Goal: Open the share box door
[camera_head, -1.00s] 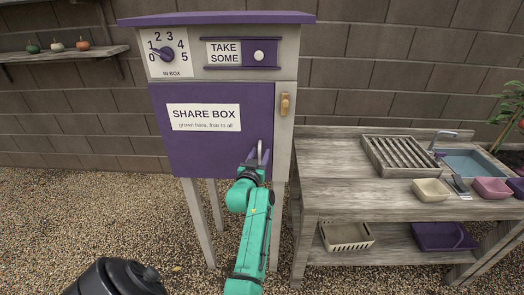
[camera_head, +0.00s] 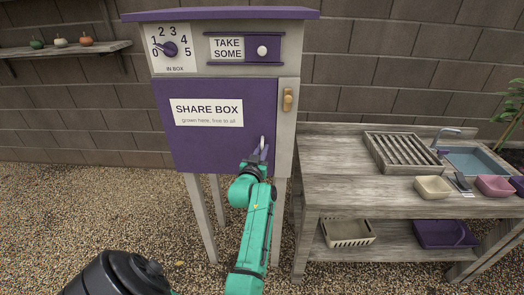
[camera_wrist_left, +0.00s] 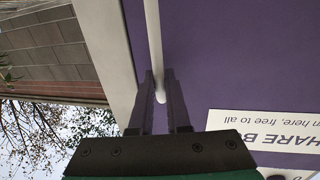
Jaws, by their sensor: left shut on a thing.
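The share box (camera_head: 288,135) is a pale wooden cabinet on legs with a purple roof. Its purple door (camera_head: 215,145), labelled SHARE BOX, looks closed against the frame. A pale upright bar handle (camera_head: 262,143) is on the door's lower right. My left gripper (camera_head: 259,156), on the teal arm, is shut on this handle. In the left wrist view the handle (camera_wrist_left: 153,45) runs down between the two dark fingers (camera_wrist_left: 161,105). A small wooden latch (camera_head: 289,99) stands upright on the frame right of the door. My right gripper is not in view.
A wooden bench (camera_head: 345,193) stands close on the right, with a slatted tray (camera_head: 400,152), a sink (camera_head: 478,161) and small tubs on it. A wall shelf (camera_head: 70,52) is at far left. Gravel ground (camera_head: 90,215) lies open left of the box.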

